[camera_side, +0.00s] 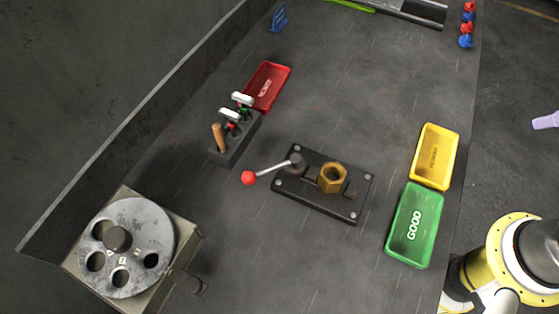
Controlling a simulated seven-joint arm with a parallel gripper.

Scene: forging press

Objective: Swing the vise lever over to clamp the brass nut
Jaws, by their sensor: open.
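The vise (322,205) is a dark flat plate with bolts at its corners, in the middle of the table in the side view. The brass nut (333,177) is a hexagonal ring seated on the plate between small dark jaw blocks; I cannot tell whether the jaws touch it. The vise lever (271,169) is a pale rod from a dark pivot on the plate, pointing left, away from the nut. Its red ball knob (249,178) hangs out beyond the plate's left edge. My gripper is not in view, and nothing is holding the lever.
A green GOOD tray (391,247) and a yellow tray (417,155) stand right of the vise. A red tray (285,76) and a dark tool block (236,150) are up left. A grey disc machine (146,225) is lower left. The table around the knob is clear.

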